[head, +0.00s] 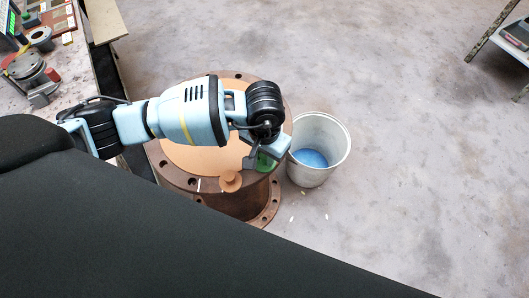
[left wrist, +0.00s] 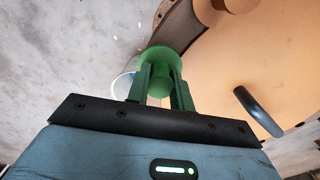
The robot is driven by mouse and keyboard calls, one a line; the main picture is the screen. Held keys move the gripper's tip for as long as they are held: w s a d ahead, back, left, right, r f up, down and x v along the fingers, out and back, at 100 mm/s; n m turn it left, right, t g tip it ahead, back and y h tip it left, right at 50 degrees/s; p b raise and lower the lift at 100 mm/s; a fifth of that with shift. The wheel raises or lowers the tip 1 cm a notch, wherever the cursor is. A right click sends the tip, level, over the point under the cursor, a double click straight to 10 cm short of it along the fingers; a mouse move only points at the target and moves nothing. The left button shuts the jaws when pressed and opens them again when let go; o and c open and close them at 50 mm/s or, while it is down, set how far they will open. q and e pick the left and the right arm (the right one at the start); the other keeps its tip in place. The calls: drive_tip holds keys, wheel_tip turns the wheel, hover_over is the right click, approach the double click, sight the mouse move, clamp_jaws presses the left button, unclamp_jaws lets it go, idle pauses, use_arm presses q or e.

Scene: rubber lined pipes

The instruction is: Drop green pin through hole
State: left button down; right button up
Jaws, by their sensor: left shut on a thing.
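The green pin (head: 266,163) is between the fingers of my left gripper (head: 258,160), at the right side of the pipe's top flange. In the left wrist view the pin's round green head (left wrist: 160,56) shows beyond the two fingertips (left wrist: 161,82), which are shut on it. The brown pipe (head: 237,205) stands upright, with an orange lined top and a rusty flange with holes. One open flange hole (head: 193,181) shows at the front left. My gripper and the pin hide the flange beneath them, so I cannot tell whether the pin is over a hole. My right gripper is not in view.
An orange-brown peg (head: 230,181) stands at the flange's front edge. A white bucket (head: 334,160) with blue inside stands close to the pipe's right. A cluttered workbench (head: 62,110) is at the left and a metal stand (head: 490,42) at the upper right. The floor between is mostly clear.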

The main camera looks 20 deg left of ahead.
use_arm(q)
drive_tip(key=shift+f, duration=0.3)
drive_tip(key=c, duration=1.1)
unclamp_jaws()
drive_tip(key=shift+c, duration=0.2)
wheel_tip(320, 180, up, 8)
drive_tip(key=shift+f, duration=0.1)
